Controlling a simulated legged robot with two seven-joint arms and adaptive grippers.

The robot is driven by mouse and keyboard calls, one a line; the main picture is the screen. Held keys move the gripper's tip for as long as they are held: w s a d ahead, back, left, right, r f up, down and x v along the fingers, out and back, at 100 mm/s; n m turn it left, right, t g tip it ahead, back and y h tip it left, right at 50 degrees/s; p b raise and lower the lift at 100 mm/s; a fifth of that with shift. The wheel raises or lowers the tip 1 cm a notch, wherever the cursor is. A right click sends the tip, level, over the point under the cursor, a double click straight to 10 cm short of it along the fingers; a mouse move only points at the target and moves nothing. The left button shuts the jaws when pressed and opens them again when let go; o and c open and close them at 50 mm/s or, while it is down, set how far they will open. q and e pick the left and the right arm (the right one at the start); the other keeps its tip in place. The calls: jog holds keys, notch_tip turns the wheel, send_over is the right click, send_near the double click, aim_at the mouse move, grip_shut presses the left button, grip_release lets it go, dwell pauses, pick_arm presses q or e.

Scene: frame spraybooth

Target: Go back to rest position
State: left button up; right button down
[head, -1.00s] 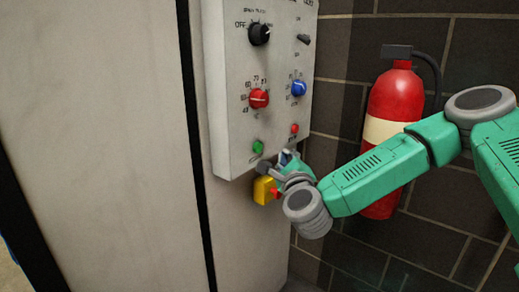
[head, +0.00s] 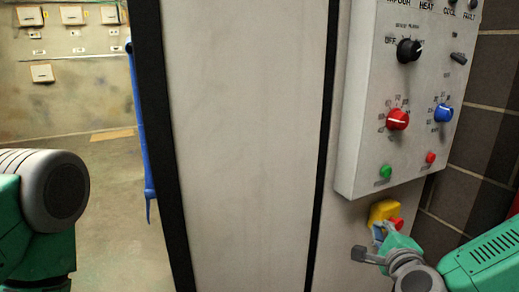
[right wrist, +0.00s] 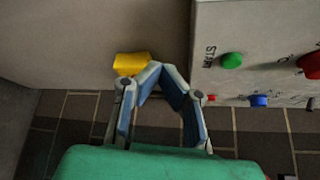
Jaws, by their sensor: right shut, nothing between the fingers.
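My right gripper (head: 376,243) is at the lower right of the head view, just below the control panel (head: 352,150) and close to the yellow box with a red button (head: 383,211). In the right wrist view its fingers (right wrist: 158,68) meet at the tips and hold nothing. The yellow box (right wrist: 131,64) shows just beyond the fingertips there; I cannot tell whether they touch it. A green arm part of mine with a grey joint is at the left edge of the head view. My left gripper is out of view.
The panel carries a black knob (head: 409,51), a red knob (head: 397,119), a blue knob (head: 443,113), a green button (head: 386,171) and a red button (head: 430,157). A pale booth wall (head: 245,140) fills the middle. Open floor (head: 112,200) lies to the left.

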jog(key=s+a+f+n+g+y, duration=0.2)
jog(key=s+a+f+n+g, duration=0.25)
jog(key=s+f+n, duration=0.45)
jog(key=s+a+f+n+g+y, duration=0.3)
jog(key=s+a+f+n, duration=0.3)
jog(key=f, duration=0.5)
jog(key=s+d+f+n+g+h, duration=0.1)
jog(key=s+d+f+n+g, duration=0.1)
jog(key=s, duration=0.4)
jog(key=s+d+f+n+g+h, duration=0.1)
jog(key=s+d+f+n+g, duration=0.1)
jog(key=s, duration=0.5)
jog(key=s+d+f+n+g+h, duration=0.1)
jog(key=s+d+f+n+g, duration=0.2)
jog(key=s, duration=0.4)
jog(key=shift+s+d+n+g, duration=0.2)
jog(key=shift+d+n+g, duration=0.25)
jog(key=shift+d+n, duration=0.55)
